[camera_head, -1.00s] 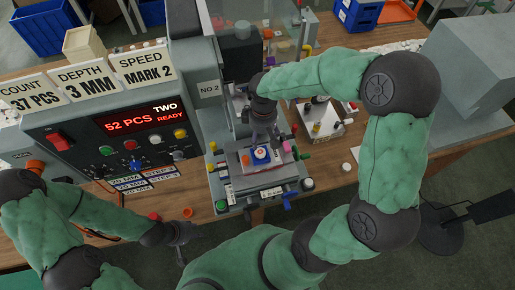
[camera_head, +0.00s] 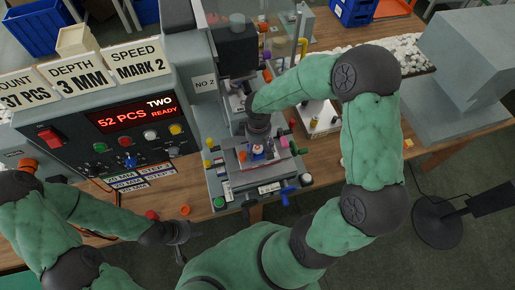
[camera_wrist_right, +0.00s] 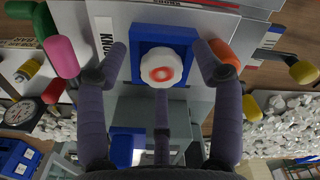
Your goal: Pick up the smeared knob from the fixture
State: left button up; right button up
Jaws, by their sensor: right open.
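The smeared knob (camera_wrist_right: 161,68) is white with a blurred red ring on its top. It sits in the square blue fixture (camera_wrist_right: 181,36) on the machine's plate. In the head view the knob (camera_head: 257,150) is small and partly hidden by my right gripper (camera_head: 257,143). In the right wrist view my right gripper (camera_wrist_right: 160,62) is open, with its dark fingers spread around the knob and visible gaps at the sides. My left gripper (camera_head: 181,240) hangs low in front of the table, away from the fixture; its fingers are too small to read.
The control panel (camera_head: 115,130) stands left of the fixture and reads 52 PCS, READY. Coloured knobs and levers, including a pink one (camera_wrist_right: 61,57) and an orange one (camera_wrist_right: 223,51), crowd the fixture. A grey machine (camera_head: 470,75) stands at the right.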

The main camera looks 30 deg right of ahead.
jog(key=c, duration=0.9)
jog(key=shift+r, duration=0.15)
jog(key=shift+r, duration=0.55)
jog(key=s+a+r+p, duration=0.1)
jog(key=s+a+r, duration=0.8)
jog(key=a+r, duration=0.1)
jog(key=shift+a+r+p, duration=0.35)
jog(key=shift+r, duration=0.5)
